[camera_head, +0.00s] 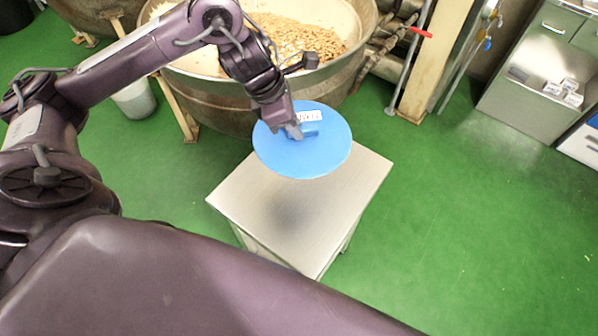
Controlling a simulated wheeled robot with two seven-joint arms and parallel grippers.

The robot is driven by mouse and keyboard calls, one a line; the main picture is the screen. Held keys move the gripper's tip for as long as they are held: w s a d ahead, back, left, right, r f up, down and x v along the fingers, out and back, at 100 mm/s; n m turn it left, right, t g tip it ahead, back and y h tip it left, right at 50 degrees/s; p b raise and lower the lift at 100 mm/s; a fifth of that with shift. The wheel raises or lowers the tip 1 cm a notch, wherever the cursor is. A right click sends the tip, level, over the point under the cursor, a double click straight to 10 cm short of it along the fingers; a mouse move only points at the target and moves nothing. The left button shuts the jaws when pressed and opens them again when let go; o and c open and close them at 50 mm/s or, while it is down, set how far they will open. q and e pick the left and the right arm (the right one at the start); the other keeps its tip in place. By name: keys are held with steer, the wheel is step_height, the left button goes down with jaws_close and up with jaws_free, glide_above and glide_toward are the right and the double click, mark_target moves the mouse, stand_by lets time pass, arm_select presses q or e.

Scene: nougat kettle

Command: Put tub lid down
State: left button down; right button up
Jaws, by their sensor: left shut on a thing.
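The tub lid (318,160) is a round blue disc with a small handle and a white label. My left gripper (296,132) is shut on the lid at its handle. The lid appears held above the back part of a metal table (290,225), with a soft shadow on the top below it. Whether any edge of the lid touches the table cannot be told. My right gripper is not in view.
A large metal kettle (225,100) holding nuts (300,38) stands behind the table. A white bucket (134,100) is at the left. A metal cabinet (530,80) stands at the back right. The front of the tabletop is bare, and green floor (450,230) is clear to the right.

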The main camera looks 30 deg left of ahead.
arm_select(q)
step_height(320, 180, down, 18)
steer(key=p, duration=0.2)
steer(key=shift+f+p, duration=0.2)
steer(key=shift+p, duration=0.15)
steer(key=c, duration=1.3)
jaws_free()
steer(key=shift+c, duration=0.2)
steer(key=b+v, duration=0.2)
steer(key=v, duration=1)
steer(key=shift+s, duration=0.1)
